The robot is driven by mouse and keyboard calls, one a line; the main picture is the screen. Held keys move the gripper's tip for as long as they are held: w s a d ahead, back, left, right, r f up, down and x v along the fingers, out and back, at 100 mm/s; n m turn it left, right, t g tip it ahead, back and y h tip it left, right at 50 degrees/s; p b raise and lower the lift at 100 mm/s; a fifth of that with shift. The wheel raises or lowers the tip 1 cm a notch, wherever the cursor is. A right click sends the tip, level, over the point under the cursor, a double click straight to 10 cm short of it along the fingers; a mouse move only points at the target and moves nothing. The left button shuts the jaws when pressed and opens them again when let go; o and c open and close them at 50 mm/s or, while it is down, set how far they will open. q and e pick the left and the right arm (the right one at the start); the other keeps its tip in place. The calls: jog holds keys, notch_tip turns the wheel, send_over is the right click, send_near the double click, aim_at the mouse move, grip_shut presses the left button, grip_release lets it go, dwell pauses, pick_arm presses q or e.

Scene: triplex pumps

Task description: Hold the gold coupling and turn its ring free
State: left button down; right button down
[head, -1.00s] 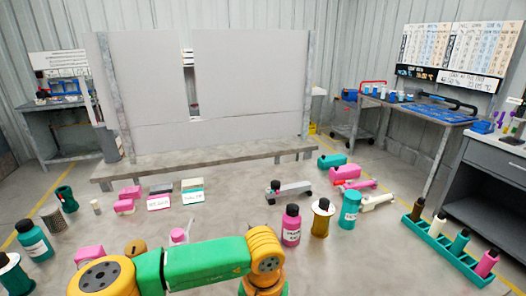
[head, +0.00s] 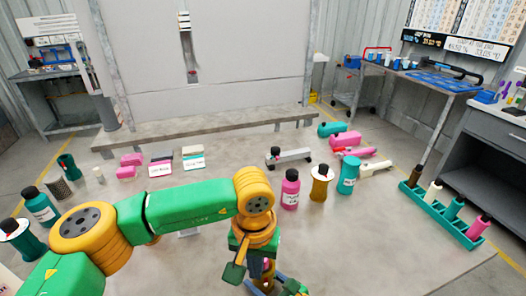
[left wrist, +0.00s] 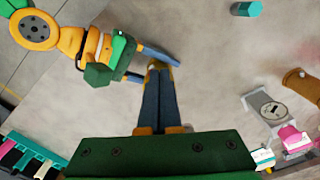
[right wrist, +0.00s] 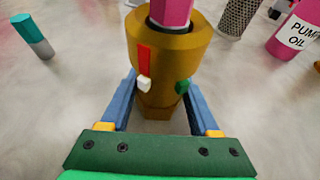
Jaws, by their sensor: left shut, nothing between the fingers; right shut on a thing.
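The gold coupling (right wrist: 160,62) fills the middle of the right wrist view, upright, with a pink rod (right wrist: 171,12) in its top. It has a red stripe, a white block and a green knob on its side. My right gripper (right wrist: 160,98) is shut on it, one blue finger on each side. My left gripper (left wrist: 159,68) has its dark blue fingers together and empty in the left wrist view, their tips near my right gripper's fingers. I cannot tell whether they touch the coupling. In the head view my left arm reaches to bottom centre, and the coupling is hard to make out.
A teal rack (head: 440,215) of bottles lies at right. A teal cylinder (right wrist: 35,37) stands left of the coupling.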

pick_arm(q)
jog(key=shift+r, duration=0.9)
pick_arm(e)
jog(key=shift+c, duration=0.2)
grip_release()
